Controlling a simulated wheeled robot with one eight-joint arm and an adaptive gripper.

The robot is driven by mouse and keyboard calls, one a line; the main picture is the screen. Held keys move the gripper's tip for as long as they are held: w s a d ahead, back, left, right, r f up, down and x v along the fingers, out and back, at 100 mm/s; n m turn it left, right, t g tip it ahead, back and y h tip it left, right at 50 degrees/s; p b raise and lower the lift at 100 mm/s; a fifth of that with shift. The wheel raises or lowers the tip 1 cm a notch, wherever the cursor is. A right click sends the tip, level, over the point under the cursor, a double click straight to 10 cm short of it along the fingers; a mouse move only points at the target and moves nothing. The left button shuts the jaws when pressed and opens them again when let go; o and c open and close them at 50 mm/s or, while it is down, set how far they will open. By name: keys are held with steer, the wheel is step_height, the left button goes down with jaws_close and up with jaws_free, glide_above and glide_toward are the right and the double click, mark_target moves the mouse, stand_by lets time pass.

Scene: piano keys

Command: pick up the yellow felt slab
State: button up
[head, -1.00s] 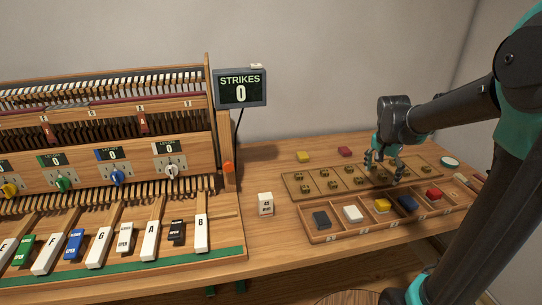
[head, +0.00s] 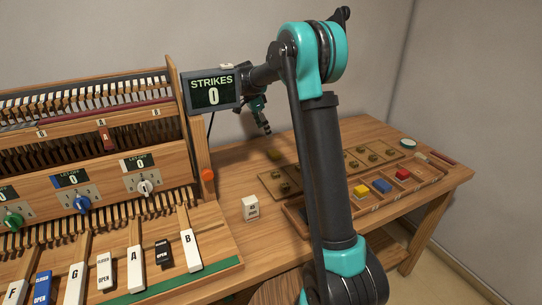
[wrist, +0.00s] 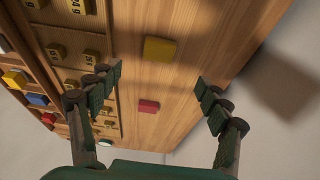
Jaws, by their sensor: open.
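A flat yellow slab (head: 273,155) lies on the bare wood at the back of the table, below my gripper in the head view. In the wrist view the yellow slab (wrist: 159,50) lies between the lines of my two fingers, beyond the tips. My gripper (wrist: 159,78) is open and empty, above the table.
A red slab (wrist: 149,106) lies near the yellow one. A board with several brass weights (head: 271,183) and the tray with blue (head: 382,186) and red (head: 402,174) pieces stand in front. The strikes display (head: 212,92) and keyboard model are at left. A white block (head: 250,208) stands nearby.

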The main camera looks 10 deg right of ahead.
glide_above(274, 152)
steer(key=a, duration=0.2)
steer(key=f, duration=0.4)
steer(key=s+f, duration=0.1)
steer(key=f, duration=0.2)
steer(key=shift+a, duration=0.15)
steer(key=shift+d+x, duration=0.15)
steer(key=shift+x, duration=1.15)
steer(key=shift+d+x, duration=0.15)
steer(key=shift+x, duration=1.15)
steer(key=shift+w+r, duration=0.1)
steer(key=shift+w, duration=0.05)
steer(key=shift+c, duration=0.4)
steer(key=c, duration=0.9)
